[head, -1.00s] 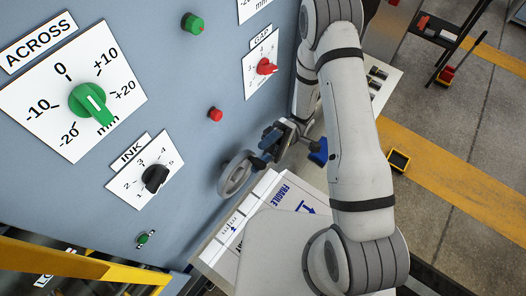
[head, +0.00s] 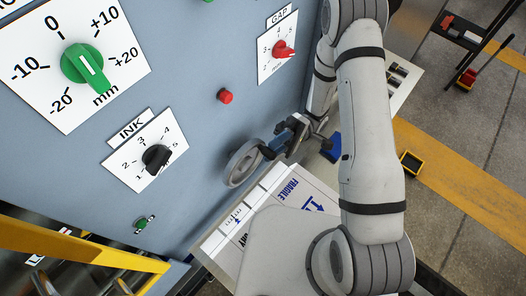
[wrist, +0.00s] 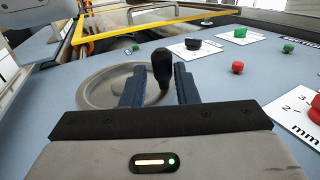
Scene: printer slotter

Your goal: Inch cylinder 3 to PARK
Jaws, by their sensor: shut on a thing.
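A grey handwheel (head: 243,165) stands out from the blue-grey machine panel; it also shows in the wrist view (wrist: 100,92). A black upright handle (wrist: 162,64) sits near its rim, between the two blue fingers of my gripper (wrist: 158,84). My gripper (head: 270,149) is shut on this handle, and the fingers hide its lower part. No cylinder numbered 3 and no mark reading PARK can be made out in either view.
The panel carries a green ACROSS knob (head: 83,63), a black INK knob (head: 156,157), a red GAP knob (head: 283,49) and a red button (head: 225,96). A white FRAGILE box (head: 262,208) lies below the wheel. A yellow rail (head: 80,245) crosses lower left.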

